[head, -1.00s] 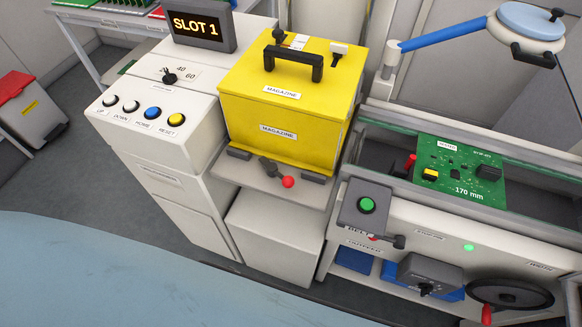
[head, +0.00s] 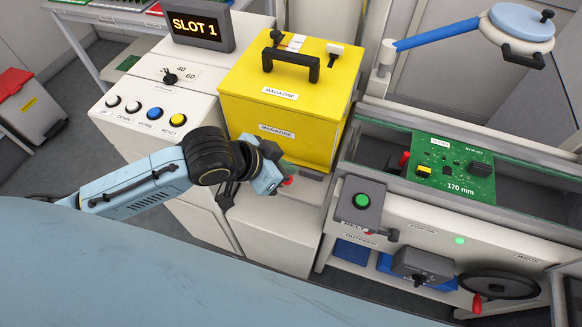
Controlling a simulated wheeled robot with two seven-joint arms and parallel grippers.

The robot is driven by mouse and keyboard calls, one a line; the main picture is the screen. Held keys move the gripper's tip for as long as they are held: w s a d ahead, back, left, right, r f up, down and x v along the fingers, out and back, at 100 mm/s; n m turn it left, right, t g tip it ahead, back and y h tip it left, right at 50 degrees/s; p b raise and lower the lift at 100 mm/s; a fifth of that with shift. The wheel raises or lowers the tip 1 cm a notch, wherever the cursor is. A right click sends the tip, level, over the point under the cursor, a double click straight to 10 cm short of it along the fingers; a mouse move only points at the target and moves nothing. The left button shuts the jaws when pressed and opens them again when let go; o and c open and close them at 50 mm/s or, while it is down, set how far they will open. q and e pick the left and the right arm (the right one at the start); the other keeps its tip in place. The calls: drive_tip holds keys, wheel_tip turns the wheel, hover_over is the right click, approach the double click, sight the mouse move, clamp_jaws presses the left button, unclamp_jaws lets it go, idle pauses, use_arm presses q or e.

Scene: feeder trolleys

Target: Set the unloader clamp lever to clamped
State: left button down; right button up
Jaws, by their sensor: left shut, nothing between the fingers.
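My left gripper (head: 277,188) is shut and empty, close beside the knob. I cannot tell whether it touches the lever. My right gripper is out of view.
A white panel with UP, DOWN, HOME and RESET buttons (head: 154,113) stands left of the magazine, under a SLOT 1 display (head: 198,26). At right are a green button box (head: 361,202), a conveyor with a green board (head: 447,168) and a black handwheel (head: 498,284).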

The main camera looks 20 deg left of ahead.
use_arm(q)
drive_tip(key=shift+w+a+r+m, duration=0.2)
drive_tip(key=shift+w+a+r, duration=0.1)
drive_tip(key=shift+a+r, duration=0.25)
drive_tip(key=shift+w+a+r+m, duration=0.25)
drive_tip(key=shift+a+r, duration=0.15)
drive_tip(key=shift+r, duration=0.1)
drive_tip(key=b+x, duration=0.1)
drive_tip(key=x, duration=0.8)
drive_tip(key=shift+d+f, duration=0.25)
drive_tip(key=shift+d, duration=0.1)
drive_tip(key=shift+s+a+f+p, duration=0.2)
drive_tip(key=shift+s+a, duration=0.3)
drive_tip(key=shift+s+a+f+p, duration=0.15)
drive_tip(key=shift+s+a+f, duration=0.05)
drive_tip(key=shift+s+a, duration=0.35)
drive_tip(key=shift+s+a+f, duration=0.1)
drive_tip(key=shift+s+a, duration=0.15)
drive_tip(key=shift+a, duration=0.05)
